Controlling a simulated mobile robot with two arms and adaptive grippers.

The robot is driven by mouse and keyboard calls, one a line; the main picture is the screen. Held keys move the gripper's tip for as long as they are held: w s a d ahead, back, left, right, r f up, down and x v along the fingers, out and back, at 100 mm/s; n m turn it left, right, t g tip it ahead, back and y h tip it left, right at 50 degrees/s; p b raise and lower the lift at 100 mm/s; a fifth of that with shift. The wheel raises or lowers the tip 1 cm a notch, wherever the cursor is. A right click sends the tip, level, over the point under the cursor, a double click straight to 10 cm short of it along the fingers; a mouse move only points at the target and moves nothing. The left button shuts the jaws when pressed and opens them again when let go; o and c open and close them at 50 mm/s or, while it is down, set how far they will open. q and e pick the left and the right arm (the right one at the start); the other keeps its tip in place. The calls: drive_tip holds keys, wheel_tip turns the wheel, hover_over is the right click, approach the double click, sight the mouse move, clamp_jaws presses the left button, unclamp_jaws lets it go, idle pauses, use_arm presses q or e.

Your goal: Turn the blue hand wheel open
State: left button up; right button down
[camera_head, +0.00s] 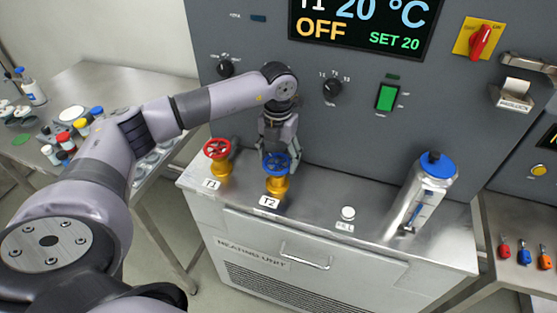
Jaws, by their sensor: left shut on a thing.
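The blue hand wheel (277,162) sits on a yellow valve body (277,183) behind the T2 label on the heating unit's top. My left gripper (278,155) points down over the blue wheel from above and behind it. It is shut on the wheel, with its fingers partly hidden around the rim. A red hand wheel (217,149) on a similar yellow valve stands to its left behind the T1 label. My right gripper is not in view.
The panel behind has a red switch (481,42), a green button (387,97) and a display reading OFF. A side table (95,80) with jars stands left.

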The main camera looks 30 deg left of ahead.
use_arm(q)
drive_tip(key=n+b, duration=0.1)
drive_tip(key=n, duration=0.2)
drive_tip(key=shift+a+n, duration=0.1)
drive_tip(key=shift+n, duration=0.2)
drive_tip(key=shift+r+n+b, duration=0.1)
drive_tip(key=shift+n+b, duration=0.2)
drive_tip(key=shift+n, duration=1.4)
drive_tip(key=shift+a, duration=0.1)
drive_tip(key=o, duration=1.1)
drive_tip(key=shift+o, duration=0.2)
